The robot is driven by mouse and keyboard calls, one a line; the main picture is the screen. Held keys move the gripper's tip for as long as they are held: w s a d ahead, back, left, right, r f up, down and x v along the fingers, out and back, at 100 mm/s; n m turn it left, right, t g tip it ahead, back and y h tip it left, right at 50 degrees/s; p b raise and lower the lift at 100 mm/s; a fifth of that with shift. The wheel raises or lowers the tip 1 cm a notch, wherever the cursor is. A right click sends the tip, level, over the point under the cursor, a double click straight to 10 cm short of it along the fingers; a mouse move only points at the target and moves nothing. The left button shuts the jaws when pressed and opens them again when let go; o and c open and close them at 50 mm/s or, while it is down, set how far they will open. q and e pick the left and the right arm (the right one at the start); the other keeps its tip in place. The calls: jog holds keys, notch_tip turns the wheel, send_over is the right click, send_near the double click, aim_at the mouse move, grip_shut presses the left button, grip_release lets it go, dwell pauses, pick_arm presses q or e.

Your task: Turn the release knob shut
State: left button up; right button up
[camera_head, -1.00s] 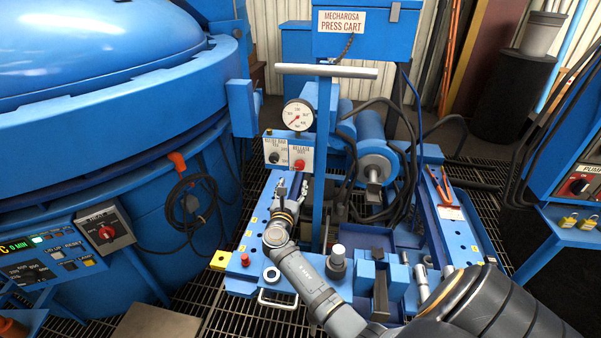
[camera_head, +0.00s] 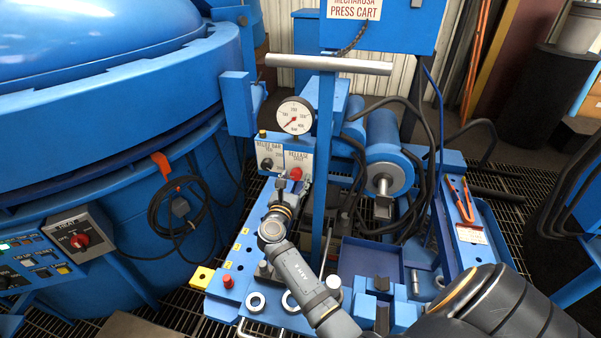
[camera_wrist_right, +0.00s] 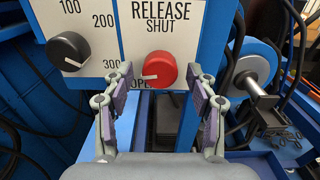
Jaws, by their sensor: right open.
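The red release knob (camera_wrist_right: 160,70) is on a white plate marked RELEASE, with SHUT above it and part of OPEN below it. Its white pointer line faces left. In the head view the knob (camera_head: 296,174) is on the cart's front panel, below the gauge. My right gripper (camera_wrist_right: 161,80) is open, with one finger on each side of the knob in the wrist view and a gap to it on both sides. Whether the fingertips reach the knob's depth I cannot tell. In the head view my right gripper (camera_head: 289,188) is just below the knob. My left gripper is not in view.
A black knob (camera_wrist_right: 68,50) on a numbered dial is left of the red knob. A round gauge (camera_head: 295,115) stands above the panel. A blue upright post (camera_head: 325,150) is close on the right of my gripper. Black hoses (camera_head: 425,190) hang further right.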

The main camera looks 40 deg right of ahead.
jog(key=shift+w+d, duration=0.15)
jog(key=shift+d, duration=0.05)
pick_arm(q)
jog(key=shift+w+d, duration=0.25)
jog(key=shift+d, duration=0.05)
pick_arm(e)
jog(key=shift+r, duration=0.1)
jog(key=shift+c, duration=0.4)
jog(key=c, duration=1.1)
